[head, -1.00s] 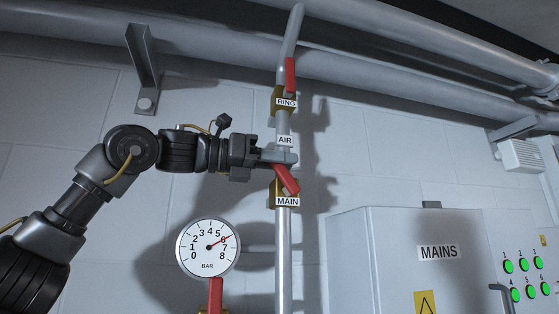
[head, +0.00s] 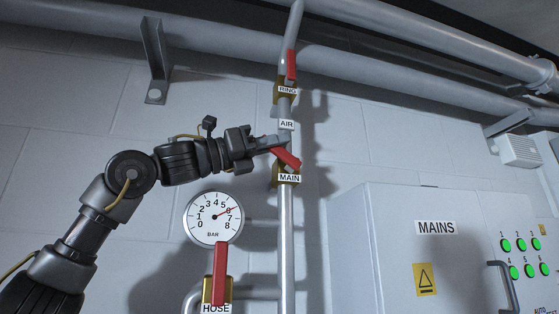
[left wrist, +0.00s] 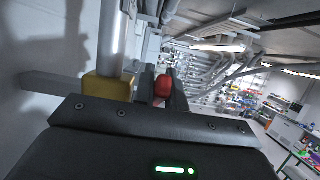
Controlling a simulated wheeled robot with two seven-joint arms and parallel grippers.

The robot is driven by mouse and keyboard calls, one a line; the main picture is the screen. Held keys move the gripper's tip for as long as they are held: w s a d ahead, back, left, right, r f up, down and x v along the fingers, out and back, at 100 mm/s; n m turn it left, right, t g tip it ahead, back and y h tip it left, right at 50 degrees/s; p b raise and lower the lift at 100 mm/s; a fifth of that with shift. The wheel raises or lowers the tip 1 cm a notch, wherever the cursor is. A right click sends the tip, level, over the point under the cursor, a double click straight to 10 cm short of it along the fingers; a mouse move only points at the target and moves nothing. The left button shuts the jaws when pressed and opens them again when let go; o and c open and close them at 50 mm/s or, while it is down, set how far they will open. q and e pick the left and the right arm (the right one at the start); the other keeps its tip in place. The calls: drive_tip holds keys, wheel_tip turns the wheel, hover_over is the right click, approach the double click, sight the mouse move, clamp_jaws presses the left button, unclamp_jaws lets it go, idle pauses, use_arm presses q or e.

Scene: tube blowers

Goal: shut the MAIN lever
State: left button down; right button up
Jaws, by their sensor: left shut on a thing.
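The red MAIN lever (head: 287,157) sits on a brass valve on the vertical air pipe, just above the label MAIN (head: 289,178). It is tilted, sloping down to the right. My left gripper (head: 273,145) reaches in from the left and is shut on the lever. In the left wrist view the lever's red end (left wrist: 162,88) shows between the dark fingers, with the brass valve body (left wrist: 108,88) at their left. The fingers hide part of the lever. My right gripper is not in view.
Above is the RING valve with its upright red lever (head: 291,65). Below left are a pressure gauge (head: 214,217) reading about 6 and the red HOSE lever (head: 221,262), upright. A MAINS cabinet (head: 395,215) with green lights stands at the right. Large pipes (head: 200,45) cross above.

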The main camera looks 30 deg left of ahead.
use_arm(q)
drive_tip(key=shift+a, duration=0.1)
idle(0.3)
drive_tip(key=c, duration=1.7)
unclamp_jaws()
drive_tip(key=shift+s, duration=0.1)
drive_tip(key=shift+o, duration=1.3)
drive_tip(key=shift+s+a, duration=0.1)
drive_tip(key=shift+a, duration=0.05)
drive_tip(key=shift+f, duration=0.2)
drive_tip(key=b+v, duration=0.4)
drive_tip(key=v, duration=0.6)
drive_tip(key=shift+s+a, duration=0.2)
drive_tip(key=shift+s, duration=0.05)
drive_tip(key=shift+f, duration=0.1)
